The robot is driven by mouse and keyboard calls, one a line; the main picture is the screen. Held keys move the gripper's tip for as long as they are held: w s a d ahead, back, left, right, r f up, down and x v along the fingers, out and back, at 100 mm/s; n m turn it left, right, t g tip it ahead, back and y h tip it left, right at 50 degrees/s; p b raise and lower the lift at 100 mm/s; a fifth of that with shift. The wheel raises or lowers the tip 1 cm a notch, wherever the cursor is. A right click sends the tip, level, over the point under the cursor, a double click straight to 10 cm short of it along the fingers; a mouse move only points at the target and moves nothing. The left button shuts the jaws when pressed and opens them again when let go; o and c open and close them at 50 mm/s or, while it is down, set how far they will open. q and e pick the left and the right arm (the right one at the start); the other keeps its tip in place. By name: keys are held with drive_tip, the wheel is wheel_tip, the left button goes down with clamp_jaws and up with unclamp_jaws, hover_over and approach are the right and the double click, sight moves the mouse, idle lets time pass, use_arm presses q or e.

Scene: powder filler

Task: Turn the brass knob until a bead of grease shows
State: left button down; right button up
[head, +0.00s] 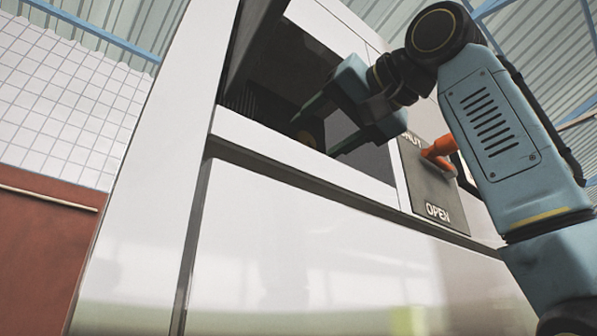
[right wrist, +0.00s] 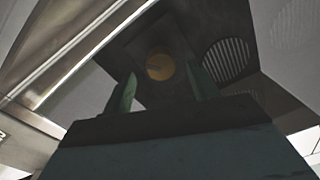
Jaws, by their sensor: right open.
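The brass knob (right wrist: 160,66) is a round, dull gold disc on a dark surface inside the machine's recess. In the right wrist view it shows between my two green fingers, beyond their tips. In the head view the knob (head: 308,139) is a small dim patch, partly hidden by my gripper and shadow. My right gripper (head: 317,136) reaches into the recess with its fingers spread and nothing between them. Whether a finger touches the knob cannot be told. The area around the knob is too dark to make out any grease. My left gripper is out of view.
The white machine cabinet (head: 300,240) frames the dark recess, with a lower lip (head: 300,155) below my gripper. To the right, an orange lever (head: 437,152) sits on a dark plate (head: 432,188) marked OPEN. A slotted round vent (right wrist: 228,60) is right of the knob.

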sight(307, 142)
drive_tip(key=p+x, duration=0.1)
drive_tip(key=x, duration=0.3)
drive_tip(key=shift+w+a+r+p, duration=0.1)
drive_tip(key=shift+w+a+p, duration=0.1)
drive_tip(key=shift+w+p, duration=0.1)
drive_tip(key=shift+w+a, duration=0.45)
drive_tip(key=shift+w, duration=0.1)
drive_tip(key=shift+c, duration=0.3)
drive_tip(key=c, duration=0.9)
drive_tip(key=m, duration=0.4)
drive_tip(key=shift+s, duration=0.1)
drive_tip(key=o, duration=1)
drive_tip(key=shift+c, duration=0.2)
